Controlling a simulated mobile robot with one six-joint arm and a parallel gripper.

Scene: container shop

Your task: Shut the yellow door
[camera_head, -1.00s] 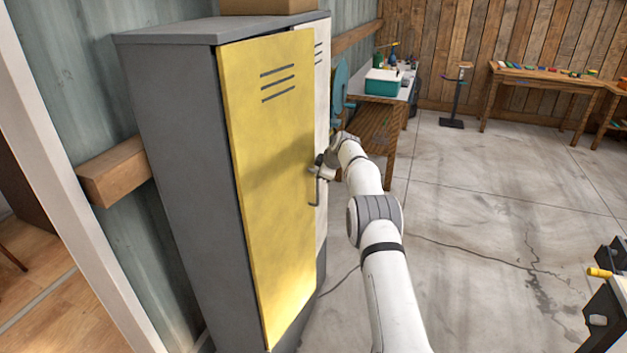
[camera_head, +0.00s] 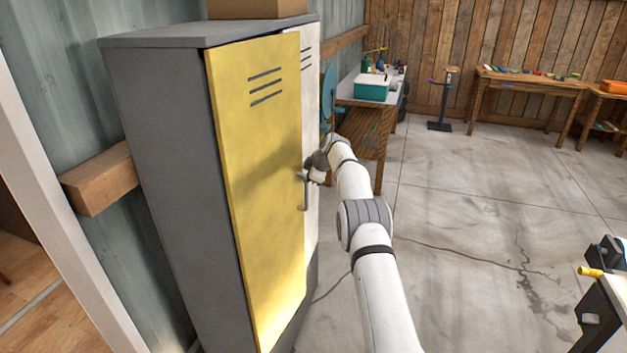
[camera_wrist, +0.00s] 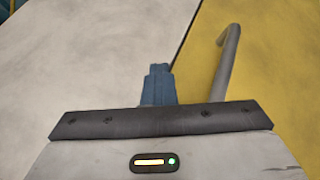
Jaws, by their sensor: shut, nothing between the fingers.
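The yellow door (camera_head: 258,190) is on the near side of the grey locker's front. My gripper (camera_head: 321,160) is at handle height by that edge. In the wrist view my gripper's blue fingers (camera_wrist: 158,84) are shut and empty, left of the handle, in front of the white door (camera_wrist: 80,60) near the seam. Contact cannot be told.
The grey locker (camera_head: 160,170) stands against the wall, with a box (camera_head: 257,9) on top. A wooden beam (camera_head: 100,180) juts out at its left. A workbench with a teal box (camera_head: 371,90) is behind my arm. The floor (camera_head: 460,220) at right is open.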

